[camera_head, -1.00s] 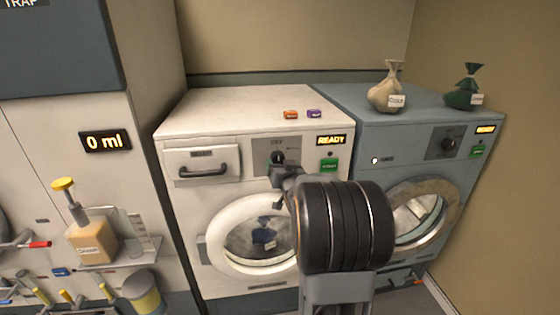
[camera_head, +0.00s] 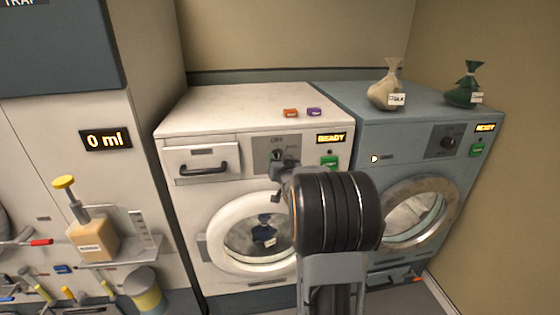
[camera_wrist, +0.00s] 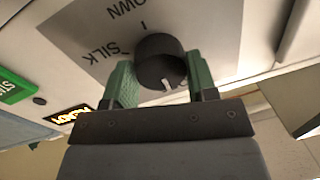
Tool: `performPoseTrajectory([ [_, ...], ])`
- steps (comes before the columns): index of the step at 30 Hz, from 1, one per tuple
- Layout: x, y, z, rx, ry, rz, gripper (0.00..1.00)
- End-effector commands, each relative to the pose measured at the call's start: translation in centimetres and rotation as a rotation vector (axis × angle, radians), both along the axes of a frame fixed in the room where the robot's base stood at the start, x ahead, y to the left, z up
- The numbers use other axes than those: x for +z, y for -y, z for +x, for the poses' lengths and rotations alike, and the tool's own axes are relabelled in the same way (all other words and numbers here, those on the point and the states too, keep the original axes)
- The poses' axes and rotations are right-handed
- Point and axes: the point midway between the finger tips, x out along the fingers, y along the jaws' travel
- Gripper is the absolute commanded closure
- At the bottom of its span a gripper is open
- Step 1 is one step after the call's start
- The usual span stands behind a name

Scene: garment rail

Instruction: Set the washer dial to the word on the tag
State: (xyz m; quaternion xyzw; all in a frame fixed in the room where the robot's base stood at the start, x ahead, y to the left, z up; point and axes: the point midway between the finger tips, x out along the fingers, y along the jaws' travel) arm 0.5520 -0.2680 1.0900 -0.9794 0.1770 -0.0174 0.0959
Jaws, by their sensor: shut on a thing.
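The white washer (camera_head: 170,122) stands in the middle of the head view, with its dial on a grey panel (camera_head: 262,146). In the wrist view the dial (camera_wrist: 158,58) is a dark round knob with a pale pointer mark facing my gripper. The panel (camera_wrist: 90,30) around it shows the words SILK and DOWN. My gripper (camera_wrist: 160,80) has its two green fingers closed on either side of the dial. In the head view my arm hides part of the washer front. A white tag (camera_head: 264,243) shows behind the door glass on a dark blue item; its word is too small to read.
A blue-grey dryer-like machine (camera_head: 408,134) stands to the right, with a tan bag (camera_head: 387,84) and a green bag (camera_head: 465,86) on top. Orange (camera_head: 290,113) and purple (camera_head: 314,112) small blocks lie on the washer. A dispenser bottle (camera_head: 92,238) stands left.

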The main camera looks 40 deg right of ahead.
Motion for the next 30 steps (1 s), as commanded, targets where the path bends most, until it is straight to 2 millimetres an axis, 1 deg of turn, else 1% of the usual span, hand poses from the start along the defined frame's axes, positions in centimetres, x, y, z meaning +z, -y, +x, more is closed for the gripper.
performPoseTrajectory([
  [1, 0.0, 0.01, -0.01, 0.0, 0.0, 0.0, 0.61],
  [4, 0.0, 0.01, -0.01, 0.0, 0.0, 0.0, 0.71],
  [9, -0.05, 0.01, -0.01, 0.0, 0.004, 0.009, 0.71],
  [14, -0.21, 0.01, -0.03, 0.0, 0.027, 0.054, 0.71],
  [20, -0.38, 0.0, -0.03, 0.0, 0.088, 0.18, 0.71],
  [30, -0.4, -0.02, 0.0, 0.0, 0.229, 0.47, 0.71],
])
